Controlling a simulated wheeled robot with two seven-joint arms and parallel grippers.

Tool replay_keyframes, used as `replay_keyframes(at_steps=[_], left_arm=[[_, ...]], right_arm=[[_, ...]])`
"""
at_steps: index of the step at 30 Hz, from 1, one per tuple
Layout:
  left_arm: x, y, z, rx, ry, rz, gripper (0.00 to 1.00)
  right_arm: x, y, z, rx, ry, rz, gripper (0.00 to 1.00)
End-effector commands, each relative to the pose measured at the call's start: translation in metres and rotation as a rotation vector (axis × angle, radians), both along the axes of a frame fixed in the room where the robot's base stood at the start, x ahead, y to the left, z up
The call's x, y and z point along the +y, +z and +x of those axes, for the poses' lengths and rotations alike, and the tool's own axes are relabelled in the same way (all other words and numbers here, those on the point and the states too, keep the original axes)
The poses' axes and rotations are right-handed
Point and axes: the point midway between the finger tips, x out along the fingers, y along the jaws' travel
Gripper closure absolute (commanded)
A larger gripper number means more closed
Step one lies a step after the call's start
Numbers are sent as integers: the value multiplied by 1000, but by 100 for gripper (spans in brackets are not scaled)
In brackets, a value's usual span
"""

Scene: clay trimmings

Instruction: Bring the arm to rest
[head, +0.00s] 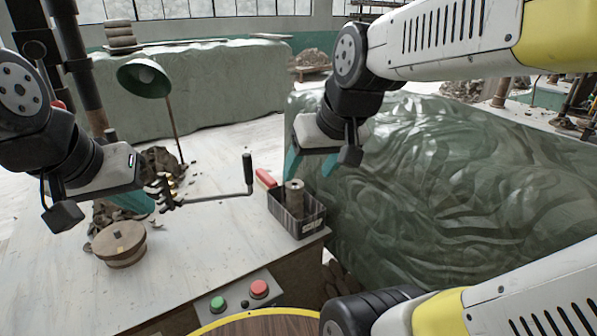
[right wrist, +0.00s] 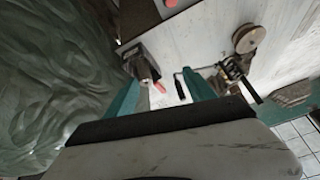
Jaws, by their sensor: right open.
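My right gripper (head: 311,165) is open, with its teal fingers apart and nothing between them. In the head view it appears just above and behind a dark bin (head: 298,224) at the table's right corner. The bin holds a brownish cylinder (head: 294,198). The right wrist view shows the spread fingers (right wrist: 162,95), with the bin and cylinder (right wrist: 145,68) farther off beyond them. My left gripper (head: 135,198) hangs at the left, near a dark cranked tool (head: 215,197). Its fingers are partly hidden, so its opening is unclear.
A round wooden spool (head: 119,244) stands on the pale table (head: 190,255). A green lamp (head: 144,78) stands behind. A red-handled item (head: 266,178) lies by the bin. A button box (head: 240,297) is at the front. A green draped mass (head: 430,170) fills the right.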

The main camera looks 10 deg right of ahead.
Motion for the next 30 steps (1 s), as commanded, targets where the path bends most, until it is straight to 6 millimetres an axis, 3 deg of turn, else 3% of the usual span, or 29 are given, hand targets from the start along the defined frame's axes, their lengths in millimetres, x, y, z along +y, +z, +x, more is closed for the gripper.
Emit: replay_keyframes(at_steps=[3, 7, 30], left_arm=[[0, 0, 0, 0, 0, 0, 100], [0, 0, 0, 0, 0, 0, 100], [0, 0, 0, 0, 0, 0, 100]], right_arm=[[4, 1, -28, -16, -14, 38, 37], [6, 0, -40, -17, -21, 58, 37], [6, 0, -41, -18, -23, 60, 37]])
